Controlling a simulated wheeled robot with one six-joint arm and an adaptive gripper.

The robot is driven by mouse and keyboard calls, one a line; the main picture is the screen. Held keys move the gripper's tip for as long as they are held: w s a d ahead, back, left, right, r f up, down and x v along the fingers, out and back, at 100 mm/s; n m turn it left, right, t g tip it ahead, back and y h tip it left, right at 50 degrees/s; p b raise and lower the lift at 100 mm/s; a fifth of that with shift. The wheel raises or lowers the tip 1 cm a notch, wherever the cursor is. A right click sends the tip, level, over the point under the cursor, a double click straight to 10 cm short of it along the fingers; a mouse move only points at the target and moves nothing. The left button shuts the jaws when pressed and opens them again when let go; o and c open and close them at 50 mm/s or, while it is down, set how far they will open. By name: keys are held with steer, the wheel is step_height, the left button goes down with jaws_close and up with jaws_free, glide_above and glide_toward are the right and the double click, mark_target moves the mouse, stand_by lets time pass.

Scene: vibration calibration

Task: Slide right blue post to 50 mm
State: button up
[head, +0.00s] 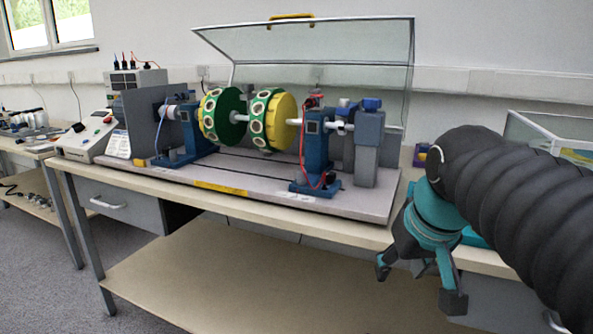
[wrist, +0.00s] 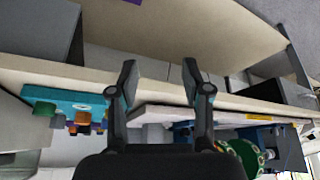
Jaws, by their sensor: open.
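The right blue post (head: 318,150) stands upright on the grey base plate (head: 240,186) of the rig, with a red cable running down it. The left blue post (head: 197,135) stands farther left on the same plate. A shaft with two green and yellow discs (head: 265,118) runs between the posts. My gripper (head: 418,285) is open and empty, in front of the bench edge, to the right of and lower than the right post. In the wrist view, its two fingers (wrist: 159,82) are apart with nothing between them. The post's scale reading is too small to read.
A clear hinged cover (head: 350,50) is raised behind the rig. A grey block with a blue knob (head: 368,145) stands right of the right post. The bench's front edge (head: 130,180) lies before the plate. A teal tray (wrist: 68,102) with coloured parts shows in the wrist view.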

steer(key=w+a+r+n+y, duration=0.1)
steer(key=w+a+r+n, duration=0.35)
steer(key=w+r, duration=0.9)
steer(key=n+g+p, duration=0.1)
steer(key=g+p, duration=0.1)
glide_toward(302, 171)
steer(key=shift+y, duration=0.4)
steer(key=x, duration=0.3)
steer(key=b+x, duration=0.1)
steer(key=x, duration=0.3)
steer(key=b+x, duration=0.1)
steer(key=x, duration=0.2)
steer(key=shift+w+d+f, duration=0.15)
steer(key=shift+w+d, duration=0.05)
steer(key=shift+d, duration=0.1)
steer(key=shift+c, duration=0.2)
jaws_close()
